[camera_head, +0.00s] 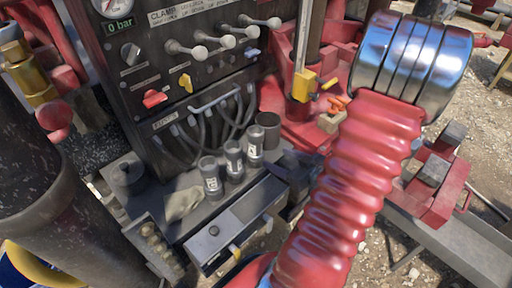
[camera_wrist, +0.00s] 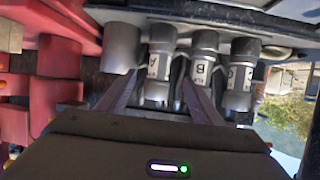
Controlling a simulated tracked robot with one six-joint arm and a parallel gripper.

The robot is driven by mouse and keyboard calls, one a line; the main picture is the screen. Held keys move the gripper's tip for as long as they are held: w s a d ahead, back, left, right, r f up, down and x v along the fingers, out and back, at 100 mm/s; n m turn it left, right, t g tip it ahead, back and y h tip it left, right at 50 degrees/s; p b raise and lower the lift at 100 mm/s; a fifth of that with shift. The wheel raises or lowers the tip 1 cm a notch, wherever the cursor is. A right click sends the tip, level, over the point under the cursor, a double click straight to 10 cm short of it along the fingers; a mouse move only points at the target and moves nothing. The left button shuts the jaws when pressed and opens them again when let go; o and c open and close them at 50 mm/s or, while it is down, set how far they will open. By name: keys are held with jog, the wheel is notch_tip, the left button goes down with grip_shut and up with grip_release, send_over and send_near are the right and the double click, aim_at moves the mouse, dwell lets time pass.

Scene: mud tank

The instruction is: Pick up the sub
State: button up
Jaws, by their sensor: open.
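Three grey metal cylindrical subs stand in a row on the black shelf in the head view: one by the cup (camera_head: 256,143), a middle one (camera_head: 234,157) and a front one (camera_head: 210,176). In the wrist view they carry white labels A (camera_wrist: 160,62), B (camera_wrist: 203,65) and C (camera_wrist: 241,70). The task does not say which sub. My gripper (camera_wrist: 160,82) is open. In the wrist view, sub A lies between its two fingers, with B just right of the right finger. I cannot tell whether the fingers touch A. I cannot make out the gripper clearly in the head view.
A plain grey cup (camera_head: 268,127) stands close to the subs, also in the wrist view (camera_wrist: 122,48). A black lever panel (camera_head: 150,75) with hanging hoses rises behind. A cloth (camera_head: 184,204) and a grey box (camera_head: 235,222) lie nearby. Red machinery (camera_head: 295,115) stands right.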

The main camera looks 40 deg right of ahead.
aim_at(260, 151)
jog(key=shift+x, duration=4.3)
jog(key=shift+f, duration=0.1)
jog(key=shift+x, duration=2.55)
jog(key=shift+f, duration=0.15)
jog(key=shift+c, duration=0.7)
jog(key=shift+s, duration=0.1)
grip_shut()
